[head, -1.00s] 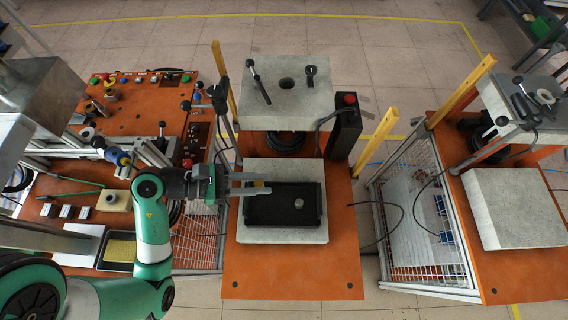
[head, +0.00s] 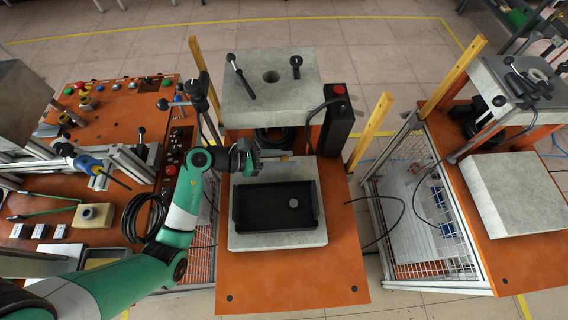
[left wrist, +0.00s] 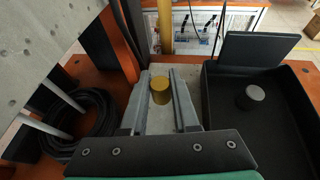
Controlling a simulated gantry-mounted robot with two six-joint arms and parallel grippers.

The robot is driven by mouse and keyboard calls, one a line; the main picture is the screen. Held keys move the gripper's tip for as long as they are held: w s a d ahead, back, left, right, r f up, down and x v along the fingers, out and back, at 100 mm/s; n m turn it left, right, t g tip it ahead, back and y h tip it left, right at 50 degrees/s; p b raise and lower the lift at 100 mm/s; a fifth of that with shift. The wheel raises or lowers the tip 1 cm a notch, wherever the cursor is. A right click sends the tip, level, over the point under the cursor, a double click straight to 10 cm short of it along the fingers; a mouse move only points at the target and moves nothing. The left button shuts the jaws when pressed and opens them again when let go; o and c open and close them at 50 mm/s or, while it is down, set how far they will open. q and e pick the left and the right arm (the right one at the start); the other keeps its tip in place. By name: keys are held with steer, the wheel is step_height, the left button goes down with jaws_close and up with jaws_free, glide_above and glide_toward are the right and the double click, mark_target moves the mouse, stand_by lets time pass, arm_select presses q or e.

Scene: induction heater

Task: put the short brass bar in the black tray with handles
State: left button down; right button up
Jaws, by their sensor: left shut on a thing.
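The short brass bar (left wrist: 160,91) is a small gold cylinder, upright between the fingers of my left gripper (left wrist: 158,100) in the left wrist view. In the head view my left gripper (head: 277,157) is shut on it, at the back edge of the pale slab, behind the black tray. The bar is only a tiny spot there. The black tray (head: 240,229) lies on the slab; in the left wrist view the tray (left wrist: 284,138) is to the right of the gripper. A grey cylinder (head: 293,202) stands inside it. My right gripper is not in view.
The pale slab (head: 305,240) sits on an orange table (head: 260,280). A raised concrete block (head: 270,92) with black handles stands behind, with coiled black cable (left wrist: 48,120) below. A black box with a red button (head: 338,120) stands at the back right. The tray's left part is empty.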

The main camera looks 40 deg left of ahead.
arm_select(q)
steer(key=shift+f+b, duration=0.3)
steer(key=shift+f, duration=1.05)
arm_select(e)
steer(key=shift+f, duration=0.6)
arm_select(q)
steer(key=shift+f, duration=0.2)
steer(key=c, duration=0.7)
jaws_free()
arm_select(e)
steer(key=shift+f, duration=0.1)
arm_select(q)
steer(key=shift+s+a+r+p, duration=0.15)
steer(key=shift+s+r+p, duration=0.2)
steer(key=shift+r, duration=0.1)
steer(key=p+v, duration=0.5)
steer(key=v, duration=0.5)
steer(key=shift+s+a+r, duration=0.1)
steer(key=shift+a+r, duration=0.05)
steer(key=shift+s+a+p, duration=0.2)
steer(key=shift+s+p, duration=0.1)
steer(key=shift+s, duration=0.1)
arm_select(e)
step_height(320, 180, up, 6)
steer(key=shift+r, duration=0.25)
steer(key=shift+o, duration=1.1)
